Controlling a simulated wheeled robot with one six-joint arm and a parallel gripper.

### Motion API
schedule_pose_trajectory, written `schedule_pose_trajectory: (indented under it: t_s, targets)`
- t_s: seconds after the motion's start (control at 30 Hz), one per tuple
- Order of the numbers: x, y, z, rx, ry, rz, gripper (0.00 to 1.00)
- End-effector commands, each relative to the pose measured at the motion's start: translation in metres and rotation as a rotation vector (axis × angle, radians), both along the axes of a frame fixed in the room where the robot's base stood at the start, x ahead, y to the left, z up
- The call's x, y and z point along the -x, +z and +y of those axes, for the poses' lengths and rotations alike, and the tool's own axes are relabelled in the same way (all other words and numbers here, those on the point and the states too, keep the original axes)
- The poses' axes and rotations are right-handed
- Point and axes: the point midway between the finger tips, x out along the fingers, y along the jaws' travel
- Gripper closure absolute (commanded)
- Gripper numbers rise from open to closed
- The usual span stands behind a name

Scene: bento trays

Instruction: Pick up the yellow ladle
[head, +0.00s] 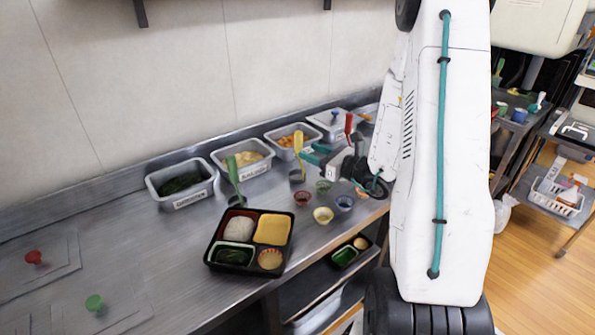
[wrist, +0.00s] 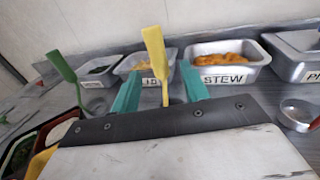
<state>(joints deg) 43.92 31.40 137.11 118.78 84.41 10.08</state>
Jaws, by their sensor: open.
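The yellow ladle (head: 298,143) stands upright on the counter in front of the metal food bins, its handle pointing up. In the wrist view its yellow handle (wrist: 155,55) rises between the two teal fingers of my gripper (wrist: 160,88). The fingers are spread, with visible gaps on both sides of the handle. In the head view my gripper (head: 310,154) comes from the right, with its fingertips close to the ladle. The lower part of the ladle is hidden behind my gripper body in the wrist view.
A green ladle (head: 233,172) stands to the left and a red-handled one (head: 348,126) to the right. Several metal bins line the wall, including one labelled STEW (wrist: 222,79). Small coloured bowls (head: 323,215) and a black bento tray (head: 212,266) are nearer the front edge.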

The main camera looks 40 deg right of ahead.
Motion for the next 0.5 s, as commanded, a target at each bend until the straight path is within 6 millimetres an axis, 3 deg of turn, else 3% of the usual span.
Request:
schedule_pose_trajectory:
  t_s: [0.3, 0.5]
  targets:
    - [-0.043, -0.004, 0.014, 0.001, 0.005, 0.0, 0.55]
    - [-0.054, -0.004, 0.017, 0.0, 0.003, 0.0, 0.55]
